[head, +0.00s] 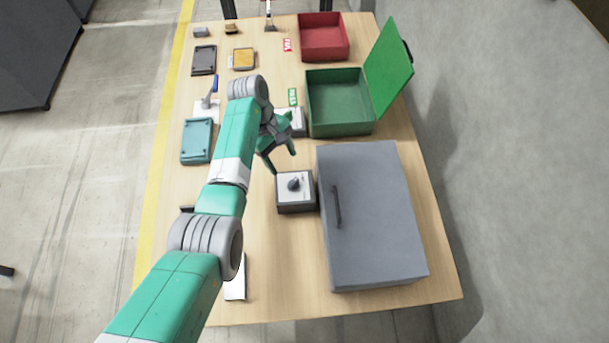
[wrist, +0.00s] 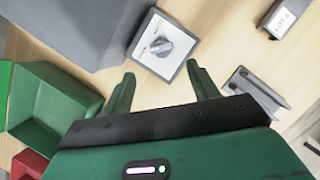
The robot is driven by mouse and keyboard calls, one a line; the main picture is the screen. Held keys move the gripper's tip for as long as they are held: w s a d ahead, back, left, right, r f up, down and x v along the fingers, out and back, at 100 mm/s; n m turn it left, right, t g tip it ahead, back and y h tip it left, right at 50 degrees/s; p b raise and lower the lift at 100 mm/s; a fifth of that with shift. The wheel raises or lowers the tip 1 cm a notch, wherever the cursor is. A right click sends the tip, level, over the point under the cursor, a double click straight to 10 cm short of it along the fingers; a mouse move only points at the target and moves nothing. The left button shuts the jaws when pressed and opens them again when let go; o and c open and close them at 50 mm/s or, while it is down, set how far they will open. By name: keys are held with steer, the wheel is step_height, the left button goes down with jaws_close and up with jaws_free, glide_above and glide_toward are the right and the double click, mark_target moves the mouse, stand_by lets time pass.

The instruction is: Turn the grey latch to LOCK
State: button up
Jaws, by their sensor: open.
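The grey latch (head: 293,184) is a turning knob on the pale top plate of a small dark-sided box (head: 296,206), left of the large grey case. In the wrist view the latch (wrist: 160,47) lies beyond and between my fingertips, its pointed grip slanted. The markings on the plate are too small to read. My gripper (head: 280,160) is open and empty, above and just behind the box in the head view. Its two green fingers also show in the wrist view (wrist: 160,73), apart from the latch.
A large grey case (head: 375,220) with a dark handle stands close right of the latch box. A green open-lidded box (head: 340,122) and a red box (head: 325,55) stand farther back. A teal tray (head: 196,140) lies left. Table in front of the latch box is clear.

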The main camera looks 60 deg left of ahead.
mark_target(292, 181)
steer(key=b+x, duration=0.2)
steer(key=x, duration=0.6)
steer(key=shift+s+d+r, duration=0.1)
steer(key=shift+s+d, duration=0.05)
steer(key=shift+d, duration=0.05)
steer(key=shift+b, duration=0.3)
steer(key=c, duration=1)
